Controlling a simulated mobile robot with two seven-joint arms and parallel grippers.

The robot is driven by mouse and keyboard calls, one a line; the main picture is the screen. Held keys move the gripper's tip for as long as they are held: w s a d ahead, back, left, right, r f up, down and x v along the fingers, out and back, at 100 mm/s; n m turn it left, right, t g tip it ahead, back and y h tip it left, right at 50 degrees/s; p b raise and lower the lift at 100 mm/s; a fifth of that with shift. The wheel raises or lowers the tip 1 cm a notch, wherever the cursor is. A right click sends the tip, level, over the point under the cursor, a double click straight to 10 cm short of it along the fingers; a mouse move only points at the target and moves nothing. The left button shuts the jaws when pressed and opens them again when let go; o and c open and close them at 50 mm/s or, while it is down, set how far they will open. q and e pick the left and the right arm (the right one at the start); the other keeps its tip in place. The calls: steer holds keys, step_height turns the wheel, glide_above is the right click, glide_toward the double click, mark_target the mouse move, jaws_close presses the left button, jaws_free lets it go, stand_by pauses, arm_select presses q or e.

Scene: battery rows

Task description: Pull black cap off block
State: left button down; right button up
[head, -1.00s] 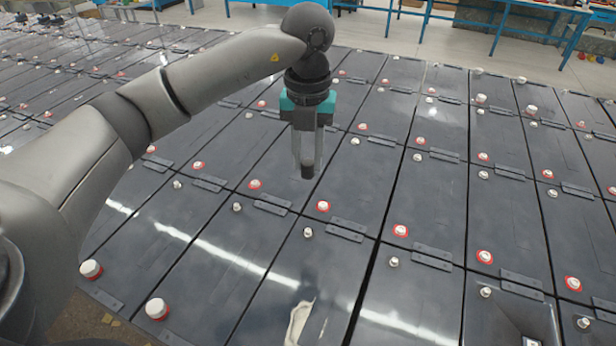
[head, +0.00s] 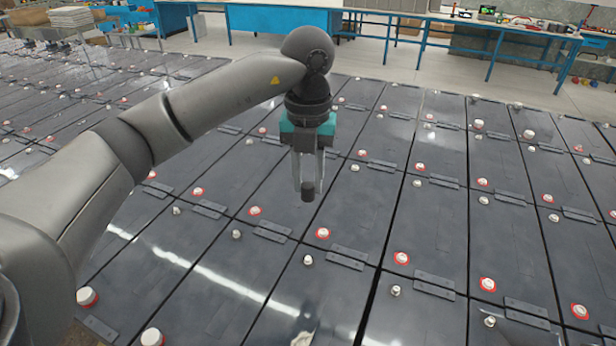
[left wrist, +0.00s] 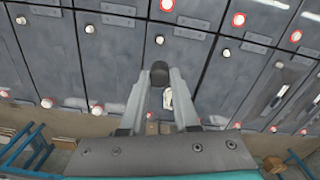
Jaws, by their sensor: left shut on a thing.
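My left gripper (head: 307,188) is shut on a black cap (head: 307,192), with a finger on either side of it. In the left wrist view the round black cap (left wrist: 159,72) sits between the tips of the gripper (left wrist: 160,76). The gripper hangs pointing down over the rows of dark battery blocks (head: 280,240). The cap appears held above the blocks, but the exact gap to the surface is hard to tell. Which block the cap belongs to cannot be told. My right gripper is not in view.
The blocks carry white terminals with red rings (head: 323,233), plain pale terminals (head: 308,259) and flat dark connector plates (head: 346,257). Large white caps (head: 152,338) stand at the lower left. Blue workbenches (head: 285,20) stand at the back beyond a strip of open floor.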

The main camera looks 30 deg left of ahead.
mark_target(308, 185)
arm_select(q)
steer(key=shift+r+p, duration=0.55)
steer(key=shift+r, duration=0.2)
stand_by(0.3)
steer(key=shift+r+p, duration=1.75)
steer(key=shift+r, duration=0.65)
